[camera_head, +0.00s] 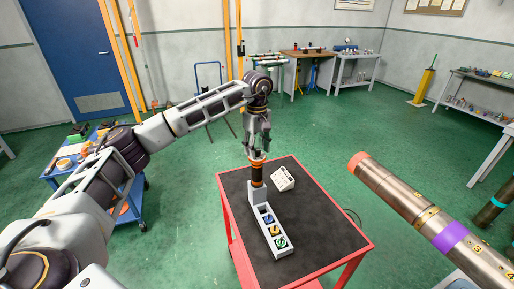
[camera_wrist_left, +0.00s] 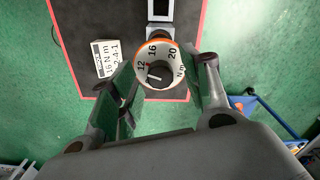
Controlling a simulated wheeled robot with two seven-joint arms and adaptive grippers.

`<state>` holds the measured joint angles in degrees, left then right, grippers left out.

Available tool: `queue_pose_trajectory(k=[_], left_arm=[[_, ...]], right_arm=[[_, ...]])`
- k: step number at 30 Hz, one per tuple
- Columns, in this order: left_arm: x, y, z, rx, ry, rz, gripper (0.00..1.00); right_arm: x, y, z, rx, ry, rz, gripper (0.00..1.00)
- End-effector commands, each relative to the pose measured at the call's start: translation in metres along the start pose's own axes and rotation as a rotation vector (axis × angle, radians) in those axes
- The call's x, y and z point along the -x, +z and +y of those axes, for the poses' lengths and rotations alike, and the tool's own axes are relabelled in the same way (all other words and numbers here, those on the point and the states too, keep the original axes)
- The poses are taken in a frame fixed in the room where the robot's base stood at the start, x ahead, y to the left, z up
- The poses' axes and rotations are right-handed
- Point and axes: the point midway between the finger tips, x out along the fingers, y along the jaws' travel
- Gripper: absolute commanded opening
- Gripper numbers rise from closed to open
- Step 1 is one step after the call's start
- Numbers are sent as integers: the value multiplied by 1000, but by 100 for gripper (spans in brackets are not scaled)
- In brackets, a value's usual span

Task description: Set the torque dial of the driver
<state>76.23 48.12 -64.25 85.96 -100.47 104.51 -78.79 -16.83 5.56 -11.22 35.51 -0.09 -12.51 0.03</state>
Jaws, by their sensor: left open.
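The driver (camera_head: 257,178) stands upright at the far end of a grey holder (camera_head: 284,254) on a red table. In the left wrist view its white torque dial (camera_wrist_left: 142,78) shows 12, 16 and 20 with N m, under an orange rim. My left gripper (camera_head: 258,150) points down over the driver's top. It is open, with one finger on each side of the dial in the wrist view (camera_wrist_left: 158,92); contact is not clear. A white card (camera_head: 283,178) beside the driver reads 16 N m and 2-4-1 in the wrist view (camera_wrist_left: 106,57). My right gripper is out of view.
Blue, yellow and green pieces (camera_head: 274,230) sit in the holder. The red table (camera_head: 325,225) has a bare dark top to the right. A large metal pipe (camera_head: 415,208) with numbered marks crosses the right foreground. A blue cart (camera_head: 133,195) stands at left.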

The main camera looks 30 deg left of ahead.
Motion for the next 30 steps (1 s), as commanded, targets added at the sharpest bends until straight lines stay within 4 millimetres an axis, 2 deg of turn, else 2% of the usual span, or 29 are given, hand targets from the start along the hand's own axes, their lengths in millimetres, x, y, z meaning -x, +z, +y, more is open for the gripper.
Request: queue_pose_trajectory(k=[5,11,30], left_arm=[[2,0,0,0,0,0,47],[14,0,1,0,1,0,47],[102,0,1,0,2,0,47]], right_arm=[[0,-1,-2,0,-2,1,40],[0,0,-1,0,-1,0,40],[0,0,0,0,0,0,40]])
